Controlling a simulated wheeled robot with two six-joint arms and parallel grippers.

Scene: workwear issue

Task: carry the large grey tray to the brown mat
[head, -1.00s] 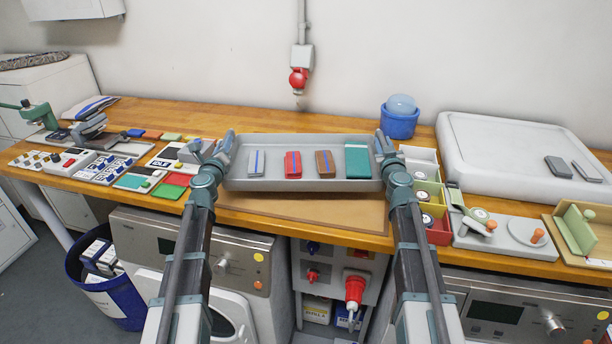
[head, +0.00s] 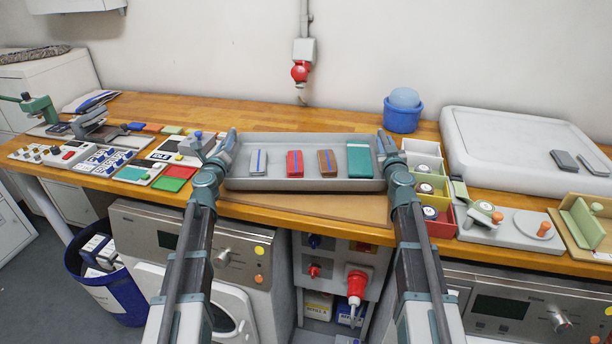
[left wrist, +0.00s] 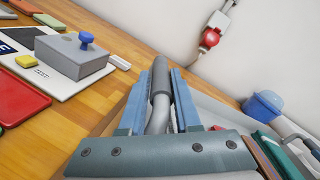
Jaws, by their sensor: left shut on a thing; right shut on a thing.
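The large grey tray (head: 304,184) is level between my two grippers, at the front of the bench. It carries a grey, a red, a brown and a teal folded item in a row. My left gripper (head: 228,144) is shut at the tray's left end; in the left wrist view its fingers (left wrist: 160,88) close around a grey handle bar (left wrist: 160,75). My right gripper (head: 382,138) is shut at the tray's right end. The brown mat (head: 320,206) shows as a strip below the tray's front wall; the tray hides the rest. I cannot tell whether tray and mat touch.
Coloured bins (head: 424,180) stand close to the tray's right end. A grey box with a blue knob (head: 197,143) stands close to its left end. A blue tub (head: 402,115) and a large pale lid-like slab (head: 525,150) are at the back right. Bench behind the tray is clear.

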